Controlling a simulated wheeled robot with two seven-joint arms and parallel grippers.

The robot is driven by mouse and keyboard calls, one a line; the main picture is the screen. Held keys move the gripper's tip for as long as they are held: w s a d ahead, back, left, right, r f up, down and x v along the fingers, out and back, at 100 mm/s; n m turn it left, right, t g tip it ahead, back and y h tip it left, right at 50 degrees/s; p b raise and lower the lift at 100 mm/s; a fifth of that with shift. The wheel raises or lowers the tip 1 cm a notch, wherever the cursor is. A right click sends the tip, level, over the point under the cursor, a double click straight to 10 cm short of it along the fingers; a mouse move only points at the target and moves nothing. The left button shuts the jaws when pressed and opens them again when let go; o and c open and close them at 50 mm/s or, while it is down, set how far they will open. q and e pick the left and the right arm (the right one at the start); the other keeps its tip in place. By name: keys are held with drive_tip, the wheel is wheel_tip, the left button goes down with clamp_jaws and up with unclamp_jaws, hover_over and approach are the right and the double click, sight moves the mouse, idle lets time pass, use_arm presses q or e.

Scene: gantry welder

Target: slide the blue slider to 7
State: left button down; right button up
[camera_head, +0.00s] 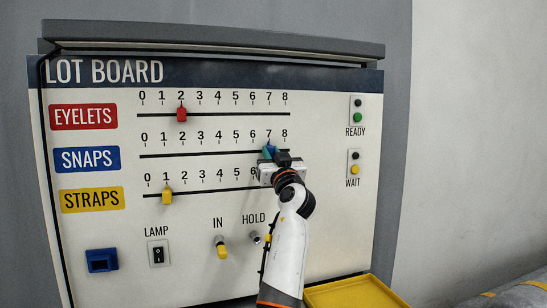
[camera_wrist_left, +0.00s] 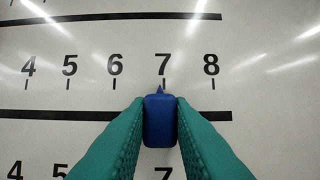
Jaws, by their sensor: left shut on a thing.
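The blue slider (camera_wrist_left: 160,122) sits on the middle track, the SNAPS row. In the left wrist view its pointer tip stands right under the 7 mark. My left gripper (camera_wrist_left: 160,128) has its two green fingers on either side of the slider and is shut on it. In the head view the blue slider (camera_head: 269,151) shows only in part, since my left gripper (camera_head: 272,156) covers much of it, near the 7 of the SNAPS scale. My right gripper is in neither view.
The red slider (camera_head: 182,115) is at 2 on the EYELETS track. The yellow slider (camera_head: 167,195) is at 1 on the STRAPS track. A lamp switch (camera_head: 158,254), the IN toggle (camera_head: 221,248) and the HOLD toggle (camera_head: 255,237) sit below. A yellow tray (camera_head: 355,294) is at lower right.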

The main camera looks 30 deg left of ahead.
use_arm(q)
drive_tip(key=c, duration=1.5)
unclamp_jaws()
drive_tip(key=shift+r, duration=0.1)
drive_tip(key=shift+o, duration=1.1)
drive_tip(key=shift+w+d, duration=0.1)
drive_tip(key=shift+d+f, duration=0.15)
drive_tip(key=shift+f, duration=0.05)
drive_tip(key=b+v, duration=0.5)
drive_tip(key=v, duration=0.6)
drive_tip(key=shift+d, duration=0.3)
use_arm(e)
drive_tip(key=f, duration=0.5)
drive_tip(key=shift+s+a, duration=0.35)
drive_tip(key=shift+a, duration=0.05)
use_arm(q)
drive_tip(key=shift+f, duration=0.1)
